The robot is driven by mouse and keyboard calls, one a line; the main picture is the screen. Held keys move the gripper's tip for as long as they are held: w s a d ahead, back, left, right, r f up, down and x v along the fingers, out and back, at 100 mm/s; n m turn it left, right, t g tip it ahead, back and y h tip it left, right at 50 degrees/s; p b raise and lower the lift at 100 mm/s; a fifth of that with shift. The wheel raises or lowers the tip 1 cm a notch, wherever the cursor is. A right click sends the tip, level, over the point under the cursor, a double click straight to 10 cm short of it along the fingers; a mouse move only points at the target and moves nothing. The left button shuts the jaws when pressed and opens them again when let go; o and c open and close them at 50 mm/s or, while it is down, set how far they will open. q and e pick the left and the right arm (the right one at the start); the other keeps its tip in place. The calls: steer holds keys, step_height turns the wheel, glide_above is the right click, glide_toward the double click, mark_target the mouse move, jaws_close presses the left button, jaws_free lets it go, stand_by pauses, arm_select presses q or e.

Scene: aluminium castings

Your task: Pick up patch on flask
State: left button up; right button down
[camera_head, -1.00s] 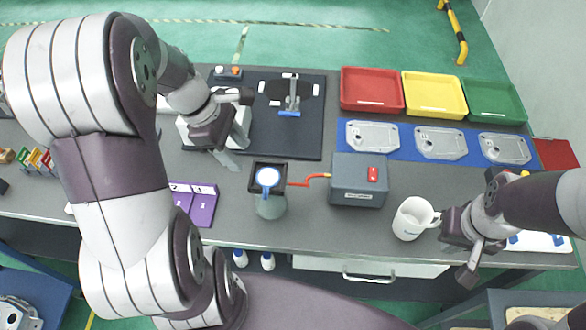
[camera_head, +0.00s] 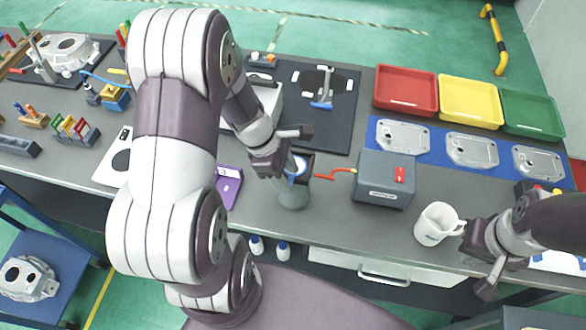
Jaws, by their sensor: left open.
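The flask (camera_head: 293,195) is a grey-green vessel standing at a dark square holder near the table's front edge. A round white patch with a blue rim (camera_head: 299,169) is on its top, partly hidden by my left gripper. My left gripper (camera_head: 293,154) is open, with its fingers just above and to the left of the patch. I cannot tell whether a finger touches it. My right gripper (camera_head: 478,262) has its fingers apart, beside the handle of the white mug (camera_head: 433,225), and holds nothing that I can see.
A grey box (camera_head: 384,180) with a red crank stands right of the flask. A purple board (camera_head: 228,187) lies to the left. Red (camera_head: 405,88), yellow (camera_head: 470,100) and green (camera_head: 533,113) trays stand at the back right, behind castings on a blue mat (camera_head: 428,156).

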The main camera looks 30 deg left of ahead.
arm_select(q)
steer(key=shift+s, duration=0.1)
jaws_close()
steer(key=shift+r, duration=0.1)
